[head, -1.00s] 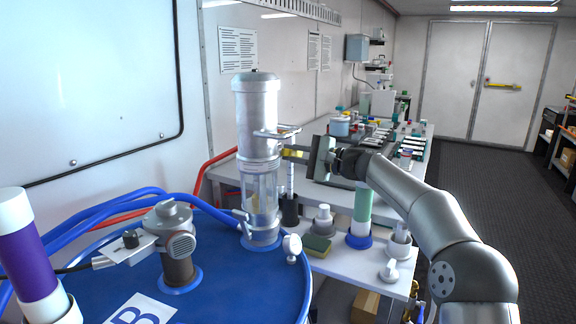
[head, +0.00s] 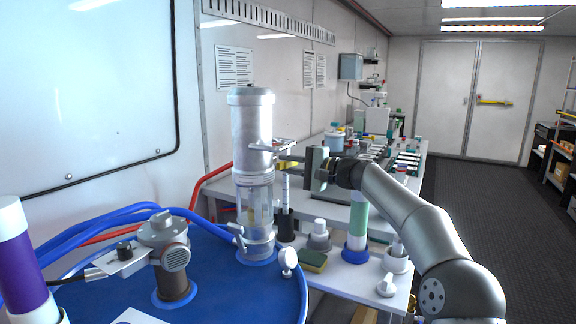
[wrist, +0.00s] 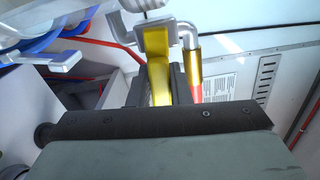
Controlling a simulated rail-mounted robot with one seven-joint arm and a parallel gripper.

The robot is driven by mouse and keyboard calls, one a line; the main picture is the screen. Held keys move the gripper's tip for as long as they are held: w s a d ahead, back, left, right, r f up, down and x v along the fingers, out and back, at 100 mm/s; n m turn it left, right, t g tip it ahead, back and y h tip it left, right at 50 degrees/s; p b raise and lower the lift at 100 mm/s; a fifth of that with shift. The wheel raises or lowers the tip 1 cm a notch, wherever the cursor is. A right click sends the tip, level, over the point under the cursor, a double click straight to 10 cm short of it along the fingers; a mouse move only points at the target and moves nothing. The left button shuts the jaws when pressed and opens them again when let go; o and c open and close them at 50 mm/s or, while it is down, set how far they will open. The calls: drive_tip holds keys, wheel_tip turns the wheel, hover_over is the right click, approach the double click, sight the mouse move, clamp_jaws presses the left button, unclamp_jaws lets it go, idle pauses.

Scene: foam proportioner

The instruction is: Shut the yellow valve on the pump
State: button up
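The pump (head: 252,125) is a tall pale cylinder with a clear lower section, upright on the blue drum lid (head: 215,275). The yellow valve handle (wrist: 156,58) shows in the wrist view as a yellow lever below a pale fitting. My gripper (wrist: 158,90) has one dark finger on each side of the lever, with little or no gap, so it appears shut on it. In the head view my gripper (head: 283,157) reaches the pump's right side from the right. The lever's far contact surfaces are hidden.
Blue hoses (head: 120,205) and a grey fitting (head: 165,243) are left of the pump. A white knob (head: 288,258) is at its lower right. Open floor (head: 470,190) lies at right.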

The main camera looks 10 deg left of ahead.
drive_tip(key=shift+o, duration=0.4)
drive_tip(key=shift+d, duration=0.1)
drive_tip(key=b+v, duration=0.2)
drive_tip(key=v, duration=1.5)
drive_tip(key=shift+d+b, duration=0.15)
drive_tip(key=shift+b, duration=0.2)
